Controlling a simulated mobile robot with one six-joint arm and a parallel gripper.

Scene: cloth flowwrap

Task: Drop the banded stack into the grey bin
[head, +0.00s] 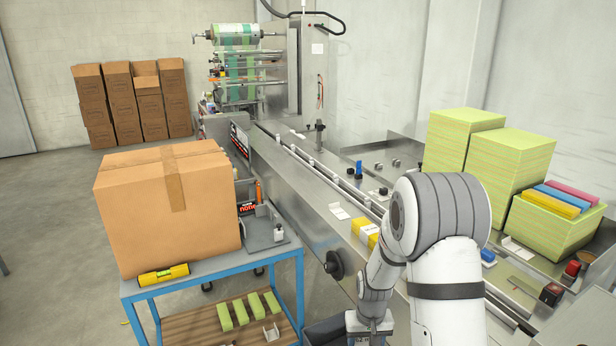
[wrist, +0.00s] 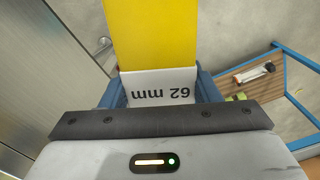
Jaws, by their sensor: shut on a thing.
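My gripper (wrist: 160,88) is shut on a banded stack (wrist: 149,35) in the wrist view. The stack is yellow with a white band marked "62 mm", between the two blue fingers; its far end runs out of the top of the picture. In the head view my wrist is at the bottom edge, and the fingers and the held stack are out of sight. A dark grey bin (head: 324,333) shows in part at the bottom edge, just left of my wrist. Its inside cannot be made out.
The blue cart (head: 212,283) with a big carton (head: 168,205) stands left of my arm. The steel machine (head: 300,190) runs behind, with a yellow-and-white pack (head: 364,231) on it. Green cloth stacks (head: 512,160) stand at right.

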